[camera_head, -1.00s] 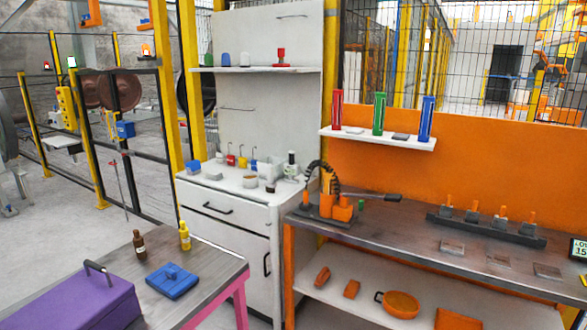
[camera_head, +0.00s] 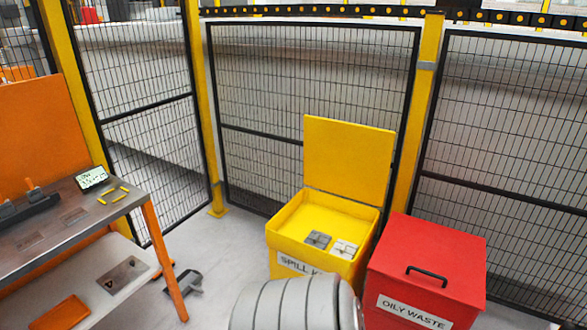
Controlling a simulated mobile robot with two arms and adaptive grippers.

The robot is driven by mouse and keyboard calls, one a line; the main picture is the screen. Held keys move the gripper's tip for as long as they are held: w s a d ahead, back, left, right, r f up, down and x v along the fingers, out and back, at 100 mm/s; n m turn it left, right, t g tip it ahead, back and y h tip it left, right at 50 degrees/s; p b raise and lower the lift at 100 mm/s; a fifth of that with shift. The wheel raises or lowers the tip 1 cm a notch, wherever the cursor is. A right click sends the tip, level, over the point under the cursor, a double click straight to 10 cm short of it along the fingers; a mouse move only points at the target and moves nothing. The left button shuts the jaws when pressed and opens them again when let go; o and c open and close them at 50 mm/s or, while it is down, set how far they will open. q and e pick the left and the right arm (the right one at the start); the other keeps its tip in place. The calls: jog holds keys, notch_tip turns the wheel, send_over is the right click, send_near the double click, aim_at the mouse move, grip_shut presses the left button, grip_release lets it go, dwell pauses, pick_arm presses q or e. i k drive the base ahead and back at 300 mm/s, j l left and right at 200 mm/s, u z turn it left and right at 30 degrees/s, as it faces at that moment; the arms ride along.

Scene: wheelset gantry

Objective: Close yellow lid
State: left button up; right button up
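The yellow lid (camera_head: 348,160) stands open, upright at the back of a yellow bin (camera_head: 281,246) labelled "SPILL K…", the rest of the label being hidden. Two small grey items (camera_head: 318,239) lie inside the bin, one darker and one lighter. A rounded grey ribbed shape in front covers the lower part of the bin; I cannot tell what it is. Neither of my grippers shows in the head view.
A red bin (camera_head: 430,258) labelled "OILY WASTE", with a shut lid and black handle, stands close on the right. A wire fence (camera_head: 300,80) runs behind. A workbench (camera_head: 70,225) with orange legs stands at the left.

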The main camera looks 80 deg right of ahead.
aim_at(351, 160)
jog(key=z, duration=2.95)
jog(key=i+u, duration=0.1)
jog(key=u, duration=0.4)
